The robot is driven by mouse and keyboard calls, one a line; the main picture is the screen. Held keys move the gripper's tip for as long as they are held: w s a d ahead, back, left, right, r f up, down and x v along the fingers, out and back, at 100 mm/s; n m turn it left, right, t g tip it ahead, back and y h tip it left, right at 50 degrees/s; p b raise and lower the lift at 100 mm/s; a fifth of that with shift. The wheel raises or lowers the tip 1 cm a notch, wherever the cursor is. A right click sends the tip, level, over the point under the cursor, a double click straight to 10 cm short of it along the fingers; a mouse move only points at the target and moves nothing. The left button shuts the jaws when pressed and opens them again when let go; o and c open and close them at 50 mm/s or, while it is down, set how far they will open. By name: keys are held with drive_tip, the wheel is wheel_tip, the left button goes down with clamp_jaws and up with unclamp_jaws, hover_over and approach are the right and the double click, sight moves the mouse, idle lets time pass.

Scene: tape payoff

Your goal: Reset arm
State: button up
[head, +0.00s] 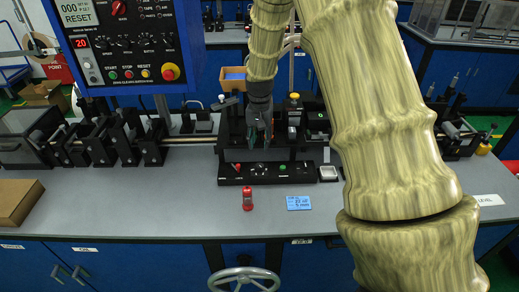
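My arm comes down across the right and middle of the head view, covering part of the bench behind it. My gripper (259,135) hangs in front of the black machine unit at the middle of the bench, above a low black control box (266,173) with small knobs. The fingers are small and dark against the machine, so I cannot tell whether they are open or shut, or whether they touch anything. A small red device (247,199) stands on the bench front, and a blue card (299,203) lies to its right.
The grey bench top (130,210) is mostly clear in front. A cardboard box (17,202) sits at the left edge. A blue control panel (120,45) hangs at upper left. A handwheel (244,279) juts out below the bench front. Black rail-mounted brackets (108,140) stand at left.

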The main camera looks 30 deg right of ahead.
drive_tip(key=shift+r, duration=0.4)
